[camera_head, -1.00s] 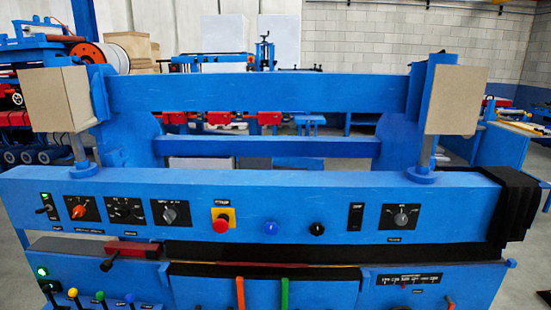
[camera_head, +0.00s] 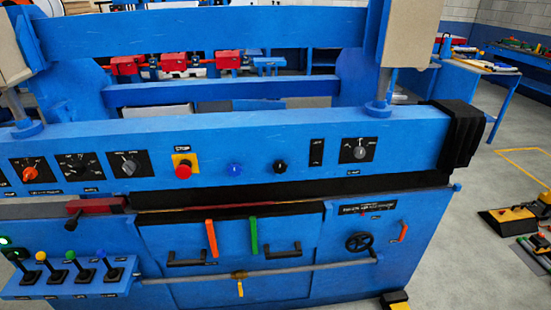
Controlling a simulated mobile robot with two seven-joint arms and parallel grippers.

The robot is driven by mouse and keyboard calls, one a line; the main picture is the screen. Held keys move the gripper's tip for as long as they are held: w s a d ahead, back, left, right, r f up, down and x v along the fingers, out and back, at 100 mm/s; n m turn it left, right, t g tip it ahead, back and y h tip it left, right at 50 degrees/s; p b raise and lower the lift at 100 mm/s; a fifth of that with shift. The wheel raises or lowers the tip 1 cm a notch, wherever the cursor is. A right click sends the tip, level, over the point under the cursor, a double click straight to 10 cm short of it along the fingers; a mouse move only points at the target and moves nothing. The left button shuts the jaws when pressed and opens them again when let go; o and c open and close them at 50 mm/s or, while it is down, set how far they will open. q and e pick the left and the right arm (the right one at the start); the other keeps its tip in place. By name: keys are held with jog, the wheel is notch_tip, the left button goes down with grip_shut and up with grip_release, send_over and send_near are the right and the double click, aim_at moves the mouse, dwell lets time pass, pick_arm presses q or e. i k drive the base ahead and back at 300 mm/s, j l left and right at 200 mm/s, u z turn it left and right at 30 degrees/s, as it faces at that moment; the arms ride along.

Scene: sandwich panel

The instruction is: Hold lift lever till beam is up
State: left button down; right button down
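Several levers with coloured knobs stand on a small blue panel (camera_head: 30,291) at the lower left, among them a yellow-knobbed (camera_head: 41,257), a green-knobbed (camera_head: 70,255) and a blue-knobbed lever (camera_head: 102,252). I cannot tell from labels which is the lift lever. The wide blue beam (camera_head: 260,140) with the controls spans the machine. A dark strip (camera_head: 230,198) shows under it, and I cannot tell how high the beam stands. Neither of my grippers is in view.
An orange handle (camera_head: 211,238) and a green handle (camera_head: 253,235) are on the front, above a long grey bar (camera_head: 330,266). A black handwheel (camera_head: 359,242) is at the right.

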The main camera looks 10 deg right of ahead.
aim_at(71, 254)
jog(key=u, duration=1.3)
jog(key=z, duration=0.45)
jog(key=i+j+z, duration=0.2)
jog(key=j+z, duration=0.15)
jog(key=i+j+z, duration=0.15)
jog(key=j+z, duration=0.2)
jog(key=i+j, duration=0.1)
jog(key=j, duration=0.35)
jog(key=i+j+z, duration=0.1)
jog(key=j, duration=0.4)
jog(key=i+j, duration=0.15)
jog(key=j, duration=0.3)
